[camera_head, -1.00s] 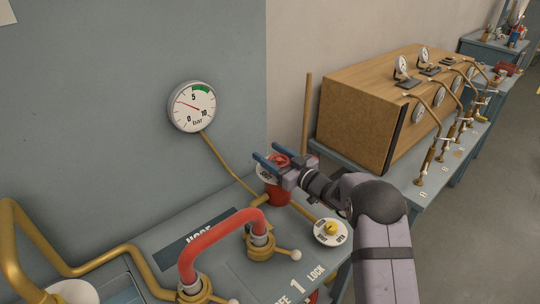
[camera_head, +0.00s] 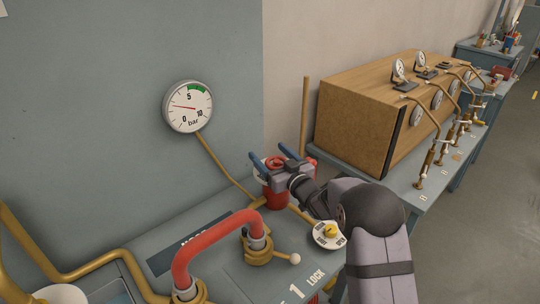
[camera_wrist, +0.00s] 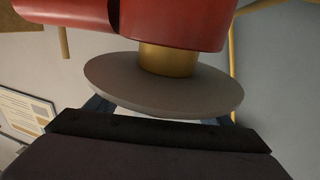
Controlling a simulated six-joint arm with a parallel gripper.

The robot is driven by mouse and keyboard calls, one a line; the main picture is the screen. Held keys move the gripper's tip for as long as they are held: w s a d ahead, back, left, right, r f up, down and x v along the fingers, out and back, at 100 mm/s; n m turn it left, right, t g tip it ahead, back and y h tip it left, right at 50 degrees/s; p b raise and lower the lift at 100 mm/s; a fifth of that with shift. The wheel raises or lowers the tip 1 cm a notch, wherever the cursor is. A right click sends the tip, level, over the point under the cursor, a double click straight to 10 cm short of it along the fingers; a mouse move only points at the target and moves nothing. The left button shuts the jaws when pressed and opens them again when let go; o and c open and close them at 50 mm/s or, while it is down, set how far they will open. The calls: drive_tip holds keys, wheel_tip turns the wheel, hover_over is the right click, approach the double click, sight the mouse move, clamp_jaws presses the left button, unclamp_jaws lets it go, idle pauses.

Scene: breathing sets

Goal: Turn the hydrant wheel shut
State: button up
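A brass stem (camera_wrist: 167,58) joins the disc to a red body (camera_wrist: 175,22). I cannot tell whether the fingers touch anything. The gauge (camera_head: 188,107) on the wall has its red needle pointing left, below the 5.
A red bent pipe (camera_head: 205,240) with brass fittings stands at the front. A white dial with a yellow knob (camera_head: 330,232) is right of the hydrant, close to my arm. A wooden box (camera_head: 365,110) with gauges stands on another bench behind. A brass pipe runs to the wall gauge.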

sight(277, 163)
drive_tip(key=shift+b+v, duration=1.05)
drive_tip(key=shift+v, duration=2.4)
drive_tip(key=shift+s+d, duration=0.1)
drive_tip(key=shift+s, duration=0.1)
